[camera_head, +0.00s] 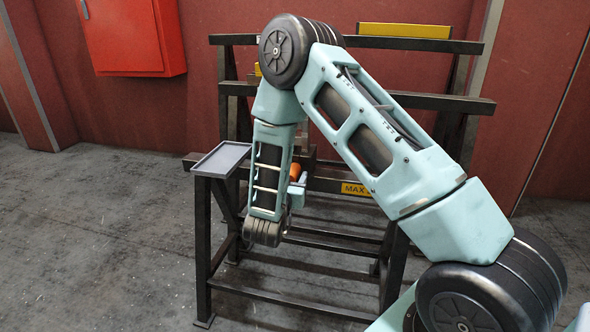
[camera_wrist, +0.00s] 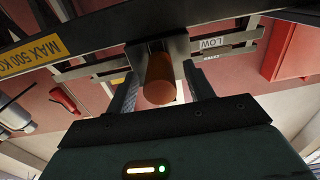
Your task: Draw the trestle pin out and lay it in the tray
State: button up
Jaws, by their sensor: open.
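The trestle pin shows as an orange cylinder (camera_head: 295,172) at the dark trestle, partly hidden behind my arm. In the wrist view the orange-brown end of the pin (camera_wrist: 160,82) sticks out of a metal block on the trestle beam. My gripper (camera_wrist: 159,74) is open, with one finger on each side of the pin. A gap shows between the pin and each finger. In the head view my gripper (camera_head: 297,192) is mostly hidden by my forearm. The grey tray (camera_head: 221,160) is empty and sits at the trestle's left front corner.
The dark trestle frame (camera_head: 290,298) has several rails and legs around my arm. A yellow load label (camera_head: 356,189) is on its front beam. A red cabinet (camera_head: 130,38) hangs on the wall behind. The floor left of the trestle is clear.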

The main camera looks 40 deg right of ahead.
jog(key=c, duration=1)
jog(key=shift+v, duration=5.3)
jog(key=shift+r, duration=0.1)
jog(key=shift+s+a+r+p, duration=0.3)
jog(key=shift+a+r+p, duration=0.1)
jog(key=shift+r+p, duration=0.3)
jog(key=shift+s+a+r+p, duration=0.3)
jog(key=shift+a+r+p, duration=0.05)
jog(key=shift+r+p, duration=0.35)
